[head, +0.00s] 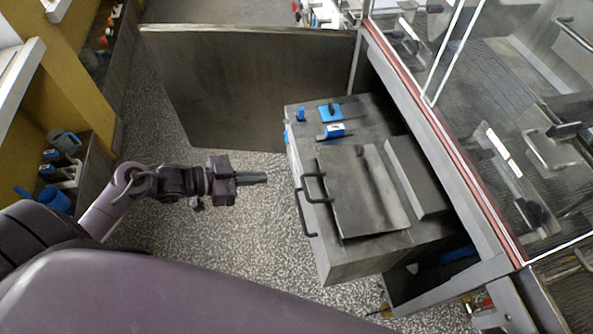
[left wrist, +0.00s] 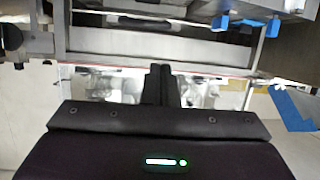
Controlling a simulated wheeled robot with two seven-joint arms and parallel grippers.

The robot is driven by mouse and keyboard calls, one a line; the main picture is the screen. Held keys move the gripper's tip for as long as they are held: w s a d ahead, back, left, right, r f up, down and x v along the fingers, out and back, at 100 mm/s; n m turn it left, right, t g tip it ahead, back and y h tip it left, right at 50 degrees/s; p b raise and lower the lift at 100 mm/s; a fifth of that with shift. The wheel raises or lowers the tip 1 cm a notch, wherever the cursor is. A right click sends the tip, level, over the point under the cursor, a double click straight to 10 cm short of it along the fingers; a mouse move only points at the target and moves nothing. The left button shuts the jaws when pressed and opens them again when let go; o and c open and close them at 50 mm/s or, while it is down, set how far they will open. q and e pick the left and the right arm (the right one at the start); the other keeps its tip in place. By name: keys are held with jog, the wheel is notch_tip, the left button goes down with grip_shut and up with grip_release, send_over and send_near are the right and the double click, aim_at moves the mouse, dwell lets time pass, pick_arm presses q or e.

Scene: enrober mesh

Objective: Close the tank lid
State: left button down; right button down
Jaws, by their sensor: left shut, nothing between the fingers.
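The tank (head: 350,262) is a grey metal box right of centre in the head view. Its lid (head: 362,190) is a flat grey plate over the top, with a dark bar handle (head: 315,188) on its left edge. The lid looks flat or slightly tilted; I cannot tell whether it is fully down. A second dark handle (head: 304,214) is on the tank's left side. My left gripper (head: 262,178) is shut and empty, left of the lid handle and apart from it. Its closed fingers show in the left wrist view (left wrist: 159,85). My right gripper is not in view.
Blue fittings (head: 331,112) sit on the tank's far end. A grey metal panel (head: 250,85) stands open behind. A glass-walled machine (head: 480,130) borders the tank on the right. Speckled floor (head: 255,220) is clear between my left arm and the tank.

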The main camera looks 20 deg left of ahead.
pick_arm(q)
jog(key=w+d+r+m+g+h+p, duration=0.15)
jog(key=w+d, duration=0.25)
jog(key=d, duration=0.5)
jog(key=shift+t+y, duration=0.25)
notch_tip(320, 180, down, 5)
jog(key=shift+w+f+p, duration=0.1)
jog(key=shift+p, duration=0.45)
